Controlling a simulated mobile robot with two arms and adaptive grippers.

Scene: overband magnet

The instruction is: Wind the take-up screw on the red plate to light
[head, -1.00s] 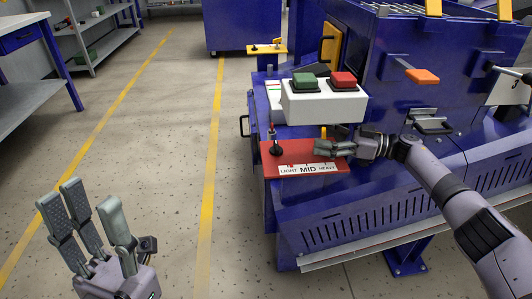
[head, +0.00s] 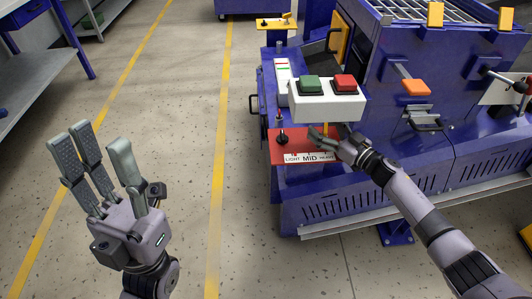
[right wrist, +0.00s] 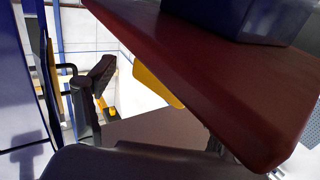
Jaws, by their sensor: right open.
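The red plate (head: 285,155) juts from the blue machine and bears a white LIGHT, MID, HEAVY label (head: 309,158). A black knob (head: 282,139) stands upright at its left end; I cannot tell whether this is the take-up screw. My right gripper (head: 316,137) is open over the plate's right part, to the right of the knob and apart from it. In the right wrist view a dark red slab (right wrist: 215,75) crosses close to the lens, with dark finger parts below. My left gripper (head: 95,145) is open and empty over the floor.
A white box (head: 327,107) with a green button (head: 311,83) and a red button (head: 345,83) overhangs the plate's back. An orange paddle (head: 416,88) and a black-handled latch (head: 425,120) are on the machine to the right.

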